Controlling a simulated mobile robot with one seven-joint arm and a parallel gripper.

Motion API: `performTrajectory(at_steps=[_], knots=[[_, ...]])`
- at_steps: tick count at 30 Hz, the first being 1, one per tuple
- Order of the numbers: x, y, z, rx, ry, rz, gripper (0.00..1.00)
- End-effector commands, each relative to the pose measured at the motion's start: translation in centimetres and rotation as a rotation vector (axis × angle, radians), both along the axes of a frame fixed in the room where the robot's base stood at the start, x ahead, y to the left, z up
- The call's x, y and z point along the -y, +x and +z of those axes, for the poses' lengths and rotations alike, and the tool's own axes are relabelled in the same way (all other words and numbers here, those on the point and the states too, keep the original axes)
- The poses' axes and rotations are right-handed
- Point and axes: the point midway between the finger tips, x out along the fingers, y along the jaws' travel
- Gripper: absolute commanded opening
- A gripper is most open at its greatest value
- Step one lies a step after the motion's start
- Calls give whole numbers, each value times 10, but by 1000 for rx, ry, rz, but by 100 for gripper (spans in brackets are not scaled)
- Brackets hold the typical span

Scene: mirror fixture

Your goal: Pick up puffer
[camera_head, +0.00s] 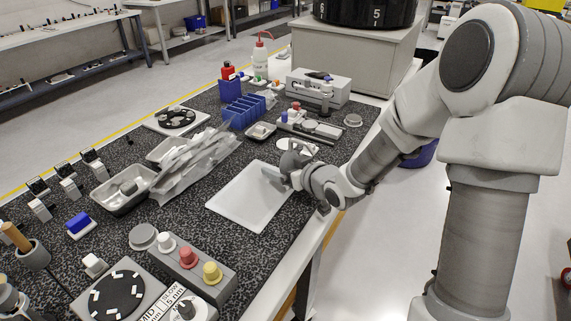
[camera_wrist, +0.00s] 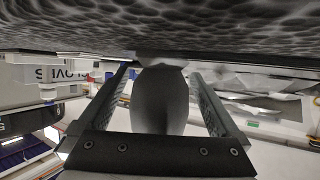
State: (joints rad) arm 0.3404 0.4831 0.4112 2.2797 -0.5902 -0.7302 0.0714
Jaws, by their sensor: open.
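The puffer, a dark grey rounded bulb (camera_wrist: 160,105), stands out in the middle of the wrist view, between the two fingers of my gripper (camera_wrist: 163,92). Gaps show between the bulb and both fingers, so the jaws are open around it. Its far end meets the dark speckled surface at the top of this view. In the head view my gripper (camera_head: 277,176) is low at the right edge of the bench, by the far end of a white mat. There the wrist and fingers largely hide the puffer, and its outline is hard to make out.
The white mat (camera_head: 245,205) is clear. Silvery pouches (camera_head: 190,160) and a metal tray (camera_head: 122,188) lie left of it. A grey box with coloured knobs (camera_head: 190,268) stands nearer. Blue racks (camera_head: 243,111) and a grey instrument (camera_head: 318,85) stand beyond my gripper.

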Motion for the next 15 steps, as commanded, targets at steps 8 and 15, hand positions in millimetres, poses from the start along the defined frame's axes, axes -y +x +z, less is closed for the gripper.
performTrajectory(at_steps=[8, 15], knots=[[0, 0, 0, 0, 0, 0, 93], [0, 0, 0, 0, 0, 0, 50]])
